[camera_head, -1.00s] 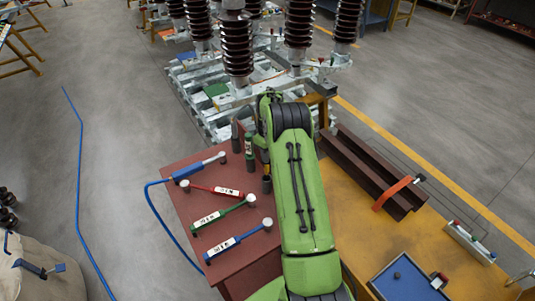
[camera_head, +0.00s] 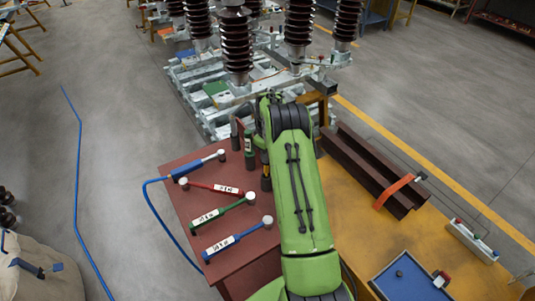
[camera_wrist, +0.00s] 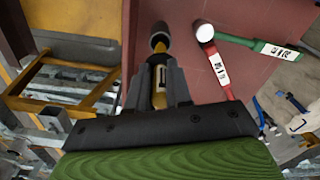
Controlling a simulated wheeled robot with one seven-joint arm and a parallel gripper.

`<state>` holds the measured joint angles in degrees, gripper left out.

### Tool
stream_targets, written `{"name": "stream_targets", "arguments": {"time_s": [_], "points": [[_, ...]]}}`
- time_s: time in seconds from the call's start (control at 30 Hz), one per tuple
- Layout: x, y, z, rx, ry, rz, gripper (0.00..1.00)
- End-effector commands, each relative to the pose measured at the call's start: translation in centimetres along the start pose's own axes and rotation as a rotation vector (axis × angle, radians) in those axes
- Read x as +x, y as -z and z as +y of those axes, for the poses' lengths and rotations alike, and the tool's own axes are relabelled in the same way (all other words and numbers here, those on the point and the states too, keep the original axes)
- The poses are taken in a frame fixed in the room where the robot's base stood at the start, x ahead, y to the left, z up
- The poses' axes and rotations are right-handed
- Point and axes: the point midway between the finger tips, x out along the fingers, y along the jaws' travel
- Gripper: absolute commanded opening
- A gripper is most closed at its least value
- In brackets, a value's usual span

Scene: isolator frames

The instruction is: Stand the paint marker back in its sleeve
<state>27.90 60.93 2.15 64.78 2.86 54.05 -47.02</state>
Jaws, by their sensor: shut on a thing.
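The paint marker (camera_wrist: 159,94) has a yellow barrel with a dark and white label band. My gripper (camera_wrist: 162,72) is shut on it in the wrist view, with a finger on each side. A dark round piece (camera_wrist: 159,38) shows at its far end; I cannot tell whether this is its cap or a sleeve. In the head view a dark, partly yellow upright piece (camera_head: 266,178) shows left of my arm, which hides the gripper there. A dark upright cylinder (camera_head: 235,135) stands at the bench's back edge, possibly a sleeve. Beside it stands a green, dark-ended one (camera_head: 249,150).
A red bench top (camera_head: 183,222) carries several hammer-like tools: a red one (camera_head: 213,188), a green one (camera_head: 218,214) and blue ones (camera_head: 235,241). Brown steel beams (camera_head: 365,170) and a blue tray (camera_head: 395,287) lie on the yellow bench to the right.

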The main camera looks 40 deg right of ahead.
Motion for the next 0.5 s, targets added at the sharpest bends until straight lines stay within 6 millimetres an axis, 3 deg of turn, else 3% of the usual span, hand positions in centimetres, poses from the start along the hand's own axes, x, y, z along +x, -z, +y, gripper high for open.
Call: {"name": "stream_targets", "arguments": {"time_s": [0.5], "points": [[2.8, 0.0, 0.0, -0.001, 0.001, 0.0, 0.0]]}}
